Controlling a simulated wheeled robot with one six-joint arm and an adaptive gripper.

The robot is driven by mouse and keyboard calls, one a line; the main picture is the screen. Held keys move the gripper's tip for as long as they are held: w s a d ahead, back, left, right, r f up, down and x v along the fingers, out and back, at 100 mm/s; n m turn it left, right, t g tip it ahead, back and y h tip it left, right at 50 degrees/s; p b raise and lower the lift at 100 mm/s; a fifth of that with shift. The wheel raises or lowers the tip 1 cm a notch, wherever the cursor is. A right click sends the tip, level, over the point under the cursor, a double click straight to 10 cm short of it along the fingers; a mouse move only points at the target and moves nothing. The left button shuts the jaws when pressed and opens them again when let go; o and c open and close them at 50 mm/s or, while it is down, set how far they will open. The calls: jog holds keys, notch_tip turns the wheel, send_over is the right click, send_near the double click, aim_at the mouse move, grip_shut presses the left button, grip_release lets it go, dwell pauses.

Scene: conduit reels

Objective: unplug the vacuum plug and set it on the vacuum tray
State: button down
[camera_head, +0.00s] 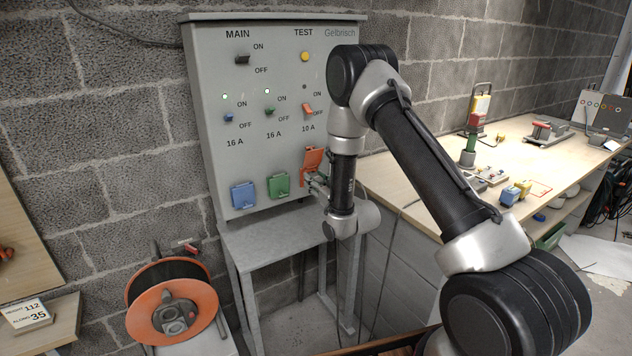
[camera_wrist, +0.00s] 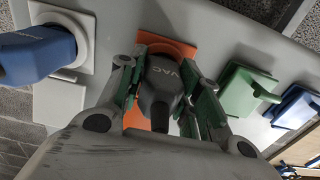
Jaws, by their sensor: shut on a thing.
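The vacuum plug is a dark grey plug marked VAC (camera_wrist: 163,80) in the wrist view. Its front end is at the orange socket (camera_wrist: 168,43) on the panel; whether it is fully seated I cannot tell. My gripper (camera_wrist: 160,92) is shut on the plug, one green-padded finger on each side. In the head view my gripper (camera_head: 317,184) is at the lower right of the panel, just below the raised orange lid (camera_head: 313,159); the plug is hardly visible there. I cannot make out which thing is the vacuum tray.
The grey panel (camera_head: 215,120) has shut blue (camera_head: 243,195) and green (camera_head: 279,186) lids left of my gripper. A blue plug (camera_wrist: 38,55) is near my gripper in the wrist view. A workbench (camera_head: 400,170) at right holds several things. An orange reel (camera_head: 172,308) stands at lower left.

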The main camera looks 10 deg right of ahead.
jog(key=v, duration=0.6)
dwell(1.0)
jog(key=s+d+r+m+h, duration=0.1)
jog(key=s+d+m+h, duration=0.2)
jog(key=s+d+h, duration=0.2)
jog(key=s+d, duration=0.1)
jog(key=s, duration=0.1)
jog(key=shift+s+d+r+m+t+h, duration=0.25)
jog(key=shift+s+d+m+t+h, duration=0.05)
jog(key=shift+d+t, duration=0.1)
